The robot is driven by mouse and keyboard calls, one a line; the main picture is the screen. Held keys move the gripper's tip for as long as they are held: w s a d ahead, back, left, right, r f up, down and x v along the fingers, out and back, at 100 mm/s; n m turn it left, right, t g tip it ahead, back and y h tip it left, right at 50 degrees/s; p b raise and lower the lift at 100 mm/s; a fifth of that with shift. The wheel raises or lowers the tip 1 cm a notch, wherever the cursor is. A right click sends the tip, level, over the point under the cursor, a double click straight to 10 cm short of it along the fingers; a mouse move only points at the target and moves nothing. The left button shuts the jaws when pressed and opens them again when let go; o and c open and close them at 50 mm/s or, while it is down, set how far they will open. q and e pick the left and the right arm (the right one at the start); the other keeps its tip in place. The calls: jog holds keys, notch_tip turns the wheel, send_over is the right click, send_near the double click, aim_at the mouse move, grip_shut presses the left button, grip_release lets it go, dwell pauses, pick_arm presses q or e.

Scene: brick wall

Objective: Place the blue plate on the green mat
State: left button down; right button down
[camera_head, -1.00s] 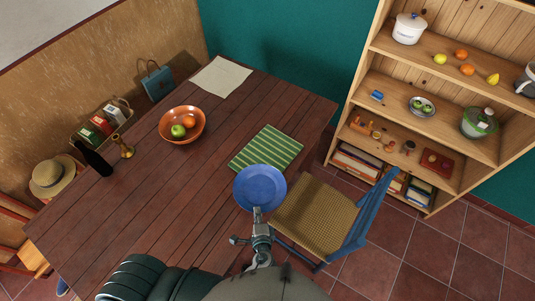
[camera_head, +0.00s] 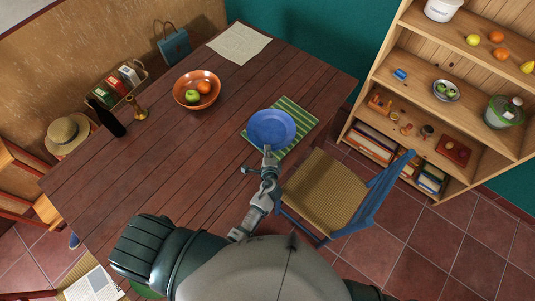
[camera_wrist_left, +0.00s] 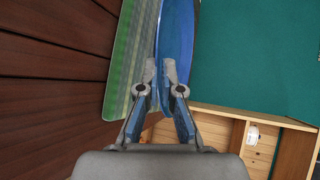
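The blue plate (camera_head: 271,128) is over the green striped mat (camera_head: 305,121) in the head view and covers much of its middle and left side. My left gripper (camera_head: 268,152) is shut on the plate's near rim. In the left wrist view, the plate (camera_wrist_left: 177,35) shows nearly edge-on with its rim between the fingertips of my left gripper (camera_wrist_left: 160,75), and the mat (camera_wrist_left: 128,65) lies beside it on the left. Whether the plate's underside touches the mat cannot be told. My right gripper is not in view.
An orange bowl (camera_head: 180,97) with fruit, a dark bottle (camera_head: 108,119) and a brass candlestick (camera_head: 137,108) stand on the wooden table (camera_head: 180,155). A blue chair (camera_head: 325,190) stands close to the mat's near-right side. A shelf (camera_head: 465,101) stands at right.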

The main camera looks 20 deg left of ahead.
pick_arm(q)
notch_tip(320, 180, down, 2)
jog(key=shift+f+b, duration=0.2)
jog(key=shift+b, duration=0.45)
jog(key=shift+r, duration=0.2)
jog(key=c, duration=1.6)
grip_release()
jog(key=v, duration=1.2)
